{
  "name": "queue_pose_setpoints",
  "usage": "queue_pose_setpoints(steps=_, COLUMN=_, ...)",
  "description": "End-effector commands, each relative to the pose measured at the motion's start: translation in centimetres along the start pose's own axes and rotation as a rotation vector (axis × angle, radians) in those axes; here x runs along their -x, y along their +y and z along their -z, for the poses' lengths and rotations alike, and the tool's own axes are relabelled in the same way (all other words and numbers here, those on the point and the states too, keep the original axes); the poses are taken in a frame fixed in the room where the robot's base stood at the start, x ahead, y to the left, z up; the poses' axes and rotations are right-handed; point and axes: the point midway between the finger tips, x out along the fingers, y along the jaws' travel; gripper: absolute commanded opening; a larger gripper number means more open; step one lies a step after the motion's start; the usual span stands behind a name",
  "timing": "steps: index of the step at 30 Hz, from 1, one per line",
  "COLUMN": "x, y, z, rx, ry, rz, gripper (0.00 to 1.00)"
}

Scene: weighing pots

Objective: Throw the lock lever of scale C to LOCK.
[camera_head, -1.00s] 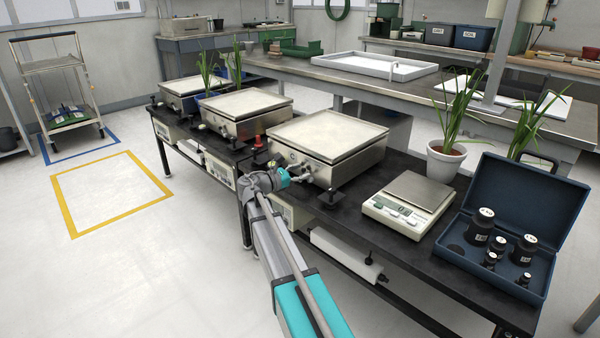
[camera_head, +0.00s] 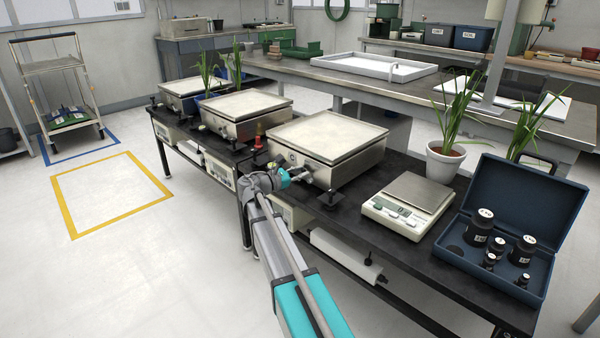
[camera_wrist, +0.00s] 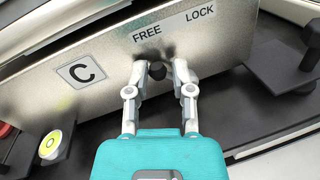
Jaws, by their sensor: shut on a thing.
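Scale C (camera_head: 325,145) is the nearest of the three large plate scales on the black bench in the head view. Its front panel (camera_wrist: 105,95) fills the wrist view, with a "C" label (camera_wrist: 81,72) on the left. The words FREE (camera_wrist: 147,33) and LOCK (camera_wrist: 200,17) stand above the lever. The lock lever's black knob (camera_wrist: 155,76) is below FREE, well left of LOCK. My gripper (camera_wrist: 160,72) is shut on the knob, one finger on each side. In the head view my gripper (camera_head: 297,176) is at the scale's front; the lever is hard to make out there.
A black post with a square plate (camera_wrist: 312,40) stands right of the lever. A round yellow-green thing (camera_wrist: 51,143) and a red one (camera_wrist: 5,129) are at the left. A small balance (camera_head: 410,203) and an open blue weight case (camera_head: 510,230) stand right of scale C.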

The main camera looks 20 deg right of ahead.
Motion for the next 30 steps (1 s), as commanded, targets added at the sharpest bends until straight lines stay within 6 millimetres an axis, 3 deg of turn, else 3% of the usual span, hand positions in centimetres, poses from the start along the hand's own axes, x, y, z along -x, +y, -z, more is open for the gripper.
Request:
queue_pose_setpoints(steps=11, x=-0.2, y=-0.6, z=-0.9, rx=-0.249, ry=0.054, rz=0.007, gripper=0.00)
queue_pose_setpoints(steps=30, x=-0.7, y=-2.9, z=-1.7, rx=-0.841, ry=0.170, rz=0.031, gripper=0.00)
